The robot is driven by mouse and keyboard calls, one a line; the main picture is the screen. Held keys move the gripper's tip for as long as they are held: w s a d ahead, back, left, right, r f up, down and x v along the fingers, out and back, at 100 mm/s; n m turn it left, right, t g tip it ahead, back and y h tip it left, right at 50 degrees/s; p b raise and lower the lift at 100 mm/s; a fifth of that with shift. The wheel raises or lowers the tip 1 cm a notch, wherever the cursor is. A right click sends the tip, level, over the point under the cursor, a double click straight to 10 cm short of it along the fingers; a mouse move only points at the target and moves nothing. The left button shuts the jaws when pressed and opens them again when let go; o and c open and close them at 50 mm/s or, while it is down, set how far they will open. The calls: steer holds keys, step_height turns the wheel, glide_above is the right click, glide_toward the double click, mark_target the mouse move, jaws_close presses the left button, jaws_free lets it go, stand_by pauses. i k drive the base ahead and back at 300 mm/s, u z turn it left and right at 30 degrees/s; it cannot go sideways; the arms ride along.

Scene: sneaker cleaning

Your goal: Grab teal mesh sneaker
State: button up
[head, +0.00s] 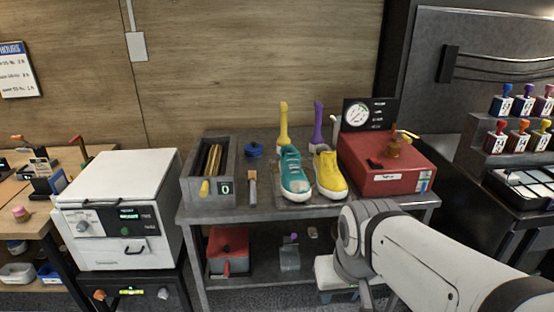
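A teal mesh sneaker (294,176) with a pale toe and sole stands upright on the grey table, toe toward the front. A yellow sneaker (329,173) stands just to its right. Both sit on a dark flat tray or mat (305,205). My arm comes in from the lower right, in front of the table, and its light grey joint is right of and below the sneakers. My gripper is not clearly visible, so I cannot tell what it holds. Nothing blocks the view of the teal sneaker.
A yellow shoe tree (283,122) and a purple one (318,124) stand behind the sneakers. A red box with a gauge (388,163) is to the right. A grey bin (208,175), a brush (252,190) and a blue lid (254,150) are left. A white cabinet (120,185) stands further left.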

mark_target(295, 186)
steer(key=i, duration=1.2)
steer(key=u, duration=0.55)
